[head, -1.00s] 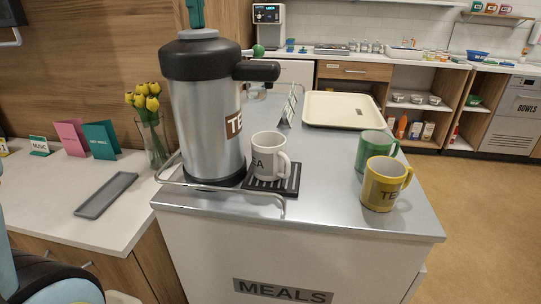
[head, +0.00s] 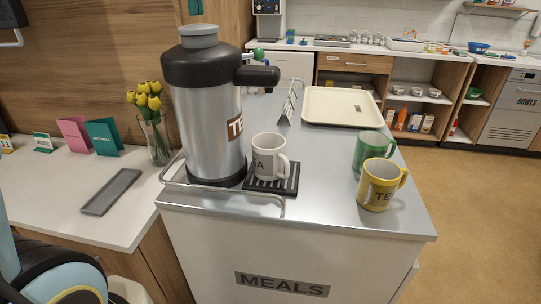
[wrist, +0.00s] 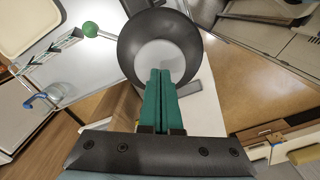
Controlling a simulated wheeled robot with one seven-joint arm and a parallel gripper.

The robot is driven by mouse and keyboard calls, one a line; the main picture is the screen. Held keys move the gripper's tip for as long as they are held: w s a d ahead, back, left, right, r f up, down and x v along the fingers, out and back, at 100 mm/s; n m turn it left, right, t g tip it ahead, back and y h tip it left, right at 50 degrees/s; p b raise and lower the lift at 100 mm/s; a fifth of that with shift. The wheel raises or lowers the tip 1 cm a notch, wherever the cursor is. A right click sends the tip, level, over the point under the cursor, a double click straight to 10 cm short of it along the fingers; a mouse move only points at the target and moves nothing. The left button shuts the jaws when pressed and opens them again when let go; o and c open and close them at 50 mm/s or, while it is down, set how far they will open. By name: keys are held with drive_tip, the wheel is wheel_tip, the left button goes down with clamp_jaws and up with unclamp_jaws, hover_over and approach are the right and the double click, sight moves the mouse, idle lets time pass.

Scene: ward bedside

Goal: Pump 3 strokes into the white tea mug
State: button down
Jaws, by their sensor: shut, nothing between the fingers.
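The steel tea dispenser (head: 205,130) with black collar stands upright on the cart, its grey pump top (head: 198,37) raised above the collar. The pump top also shows in the wrist view (wrist: 160,55), below the fingertips. My gripper (head: 195,12) is shut and empty, its teal fingertips above the pump top with a small gap in the head view; it also shows in the wrist view (wrist: 160,72). The white tea mug (head: 268,157) stands upright on the black drip tray (head: 286,184), below the black spout (head: 258,76). The inside of the mug is too small to judge.
A green mug (head: 370,148) and a yellow mug (head: 379,187) stand at the cart's right. A cream tray (head: 340,106) and a small sign stand (head: 288,105) lie behind. A metal rail (head: 222,201) runs round the dispenser. A tulip vase (head: 156,140) stands left.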

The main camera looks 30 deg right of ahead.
sight(198, 24)
drive_tip(key=shift+f, duration=0.15)
drive_tip(key=shift+f+b, duration=1.1)
drive_tip(key=shift+f, duration=0.6)
drive_tip(key=shift+r, duration=0.1)
drive_tip(key=shift+r+p, duration=1.8)
drive_tip(key=shift+p, duration=0.2)
drive_tip(key=shift+f, duration=0.1)
